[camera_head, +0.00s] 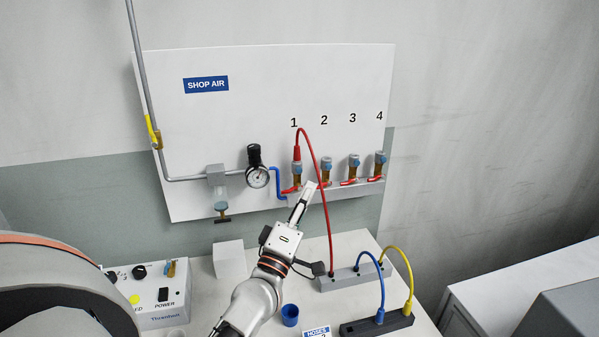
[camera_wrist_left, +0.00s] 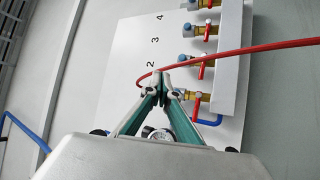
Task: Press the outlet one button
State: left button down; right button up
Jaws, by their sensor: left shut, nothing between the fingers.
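Outlet one (camera_head: 297,168) is the leftmost of the row on the white panel, under the number 1. It has a brass body, a blue-grey top and a red lever (camera_head: 291,190); a red hose (camera_head: 320,165) is plugged into its top. A separate button is too small to make out. My left gripper (camera_head: 311,186) is shut and empty, in front of the panel just right of and below outlet one. My right gripper is not in view.
Outlets two (camera_head: 326,168), three (camera_head: 353,166) and four (camera_head: 380,162) stand to the right. A gauge (camera_head: 258,177) is left of outlet one. On the bench are a grey block (camera_head: 350,277), a black block (camera_head: 378,325), a blue cup (camera_head: 290,315) and a control box (camera_head: 160,314).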

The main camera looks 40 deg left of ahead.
aim_at(299, 170)
pick_arm(q)
jog(key=shift+w+a, duration=1.95)
jog(key=shift+a, duration=0.25)
jog(key=shift+w+a, duration=0.25)
jog(key=shift+a, duration=0.1)
jog(key=shift+w+a, duration=0.3)
dwell(0.8)
jog(key=shift+s+d, duration=0.6)
jog(key=shift+d, duration=0.05)
